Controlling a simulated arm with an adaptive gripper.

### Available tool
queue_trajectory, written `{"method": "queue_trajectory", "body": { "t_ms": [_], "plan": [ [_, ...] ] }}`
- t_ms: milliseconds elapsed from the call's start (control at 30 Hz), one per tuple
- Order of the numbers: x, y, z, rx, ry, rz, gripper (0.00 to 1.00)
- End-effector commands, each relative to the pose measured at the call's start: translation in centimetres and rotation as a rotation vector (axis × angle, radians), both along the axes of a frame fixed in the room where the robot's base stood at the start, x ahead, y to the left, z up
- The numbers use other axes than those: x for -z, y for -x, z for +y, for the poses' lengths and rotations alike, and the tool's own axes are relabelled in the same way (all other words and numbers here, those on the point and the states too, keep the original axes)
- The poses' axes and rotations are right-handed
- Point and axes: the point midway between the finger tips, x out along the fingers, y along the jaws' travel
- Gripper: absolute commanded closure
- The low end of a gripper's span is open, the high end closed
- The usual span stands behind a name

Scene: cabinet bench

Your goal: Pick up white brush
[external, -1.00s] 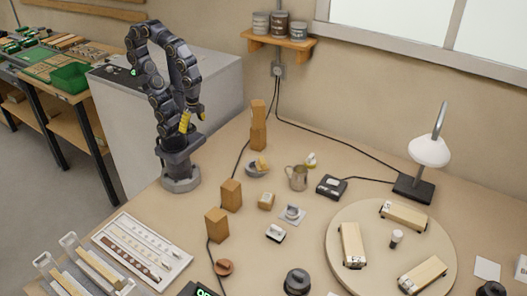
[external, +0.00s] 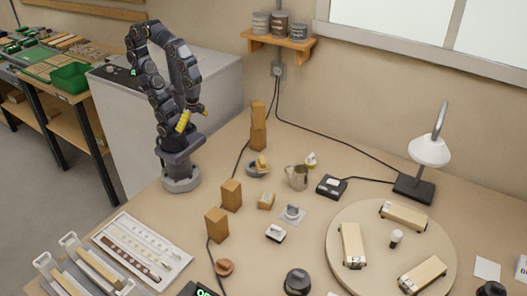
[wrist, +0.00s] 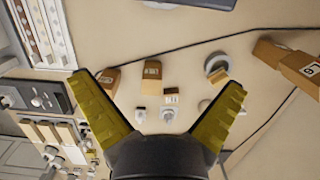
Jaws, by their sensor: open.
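A small white item with a dark part (external: 275,233), possibly the white brush, lies on the bench in front of the wooden blocks. It is too small to identify surely. It also seems to show as a pale shape in the wrist view (wrist: 140,115). Another pale grey-white item (external: 292,213) sits on a small square pad behind it. My gripper (external: 194,117) is high above the back left of the bench, well away from both. In the wrist view its yellow fingers (wrist: 158,82) are spread wide with nothing held between them.
Wooden blocks (external: 231,195) stand left of the small items. A bowl (external: 257,169), a metal mug (external: 297,177) and a black device (external: 332,187) are behind. A round board (external: 370,220) with wooden pieces and a lamp (external: 430,152) are right. A white tray (external: 118,235) is front left.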

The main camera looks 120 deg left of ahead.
Motion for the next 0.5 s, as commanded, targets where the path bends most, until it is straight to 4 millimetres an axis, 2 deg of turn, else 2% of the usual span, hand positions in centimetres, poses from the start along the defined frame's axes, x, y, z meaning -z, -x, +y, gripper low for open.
{"method": "queue_trajectory", "body": {
  "t_ms": [67,167,267,333,500],
  "plan": [
    [0.0,-0.4,0.0,-0.014,-0.002,0.001,0.0],
    [0.0,-2.0,-0.1,-0.073,-0.013,-0.002,0.0],
    [0.2,-5.2,-0.2,-0.188,-0.031,-0.011,0.0],
    [0.6,-8.1,-0.4,-0.292,-0.047,-0.024,0.0],
    [2.6,-15.0,-0.9,-0.549,-0.081,-0.046,0.0]
  ]
}}
